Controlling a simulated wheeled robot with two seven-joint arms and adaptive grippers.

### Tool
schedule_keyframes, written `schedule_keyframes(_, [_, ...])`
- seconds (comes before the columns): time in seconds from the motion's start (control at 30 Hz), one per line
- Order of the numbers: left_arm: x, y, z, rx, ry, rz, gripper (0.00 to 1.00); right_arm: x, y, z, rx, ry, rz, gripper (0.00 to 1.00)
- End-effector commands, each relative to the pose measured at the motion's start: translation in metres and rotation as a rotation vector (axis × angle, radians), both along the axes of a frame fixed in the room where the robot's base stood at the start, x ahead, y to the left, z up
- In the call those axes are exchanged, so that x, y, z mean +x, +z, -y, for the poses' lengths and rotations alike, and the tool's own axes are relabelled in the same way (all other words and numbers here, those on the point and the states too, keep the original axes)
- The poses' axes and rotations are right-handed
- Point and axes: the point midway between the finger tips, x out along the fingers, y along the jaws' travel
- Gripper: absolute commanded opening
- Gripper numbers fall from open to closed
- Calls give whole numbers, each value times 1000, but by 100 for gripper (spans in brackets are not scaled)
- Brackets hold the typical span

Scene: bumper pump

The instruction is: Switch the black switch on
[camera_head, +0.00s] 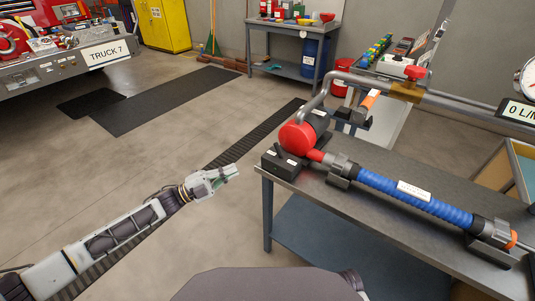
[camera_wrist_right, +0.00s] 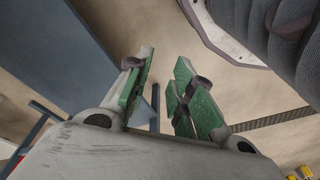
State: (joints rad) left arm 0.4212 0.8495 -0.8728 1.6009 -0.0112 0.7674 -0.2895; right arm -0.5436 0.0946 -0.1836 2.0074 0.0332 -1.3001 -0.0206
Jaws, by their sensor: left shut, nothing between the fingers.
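A black box with a small black switch (camera_head: 279,149) on top sits at the near left corner of the grey workbench (camera_head: 385,205), in front of a red pump (camera_head: 297,137). The switch is small here, and I cannot tell its position. My left gripper (camera_head: 234,172) is shut and empty, in the air just left of the bench corner and apart from the box. My right gripper does not show in the head view. In the right wrist view its green-padded fingers (camera_wrist_right: 163,75) stand apart with nothing between them.
A blue ribbed hose (camera_head: 413,198) runs from the pump along the bench to the right. A grey pipe with a red valve handle (camera_head: 415,72) passes above. A truck front (camera_head: 65,65) and yellow cabinet (camera_head: 164,25) stand far back. The floor left of the bench is open.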

Motion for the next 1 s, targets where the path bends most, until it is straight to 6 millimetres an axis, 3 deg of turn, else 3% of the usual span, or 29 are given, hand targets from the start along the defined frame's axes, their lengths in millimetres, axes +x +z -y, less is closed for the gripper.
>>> schedule_keyframes(0.47, [3, 2, 7, -1, 1, -1, 0, 0, 0, 0, 0, 0, 2, 24])
schedule_keyframes(1.0, [26, 16, 59, -1, 1, 0, 0, 4, 7, -2, 7, 1, 18, 24])
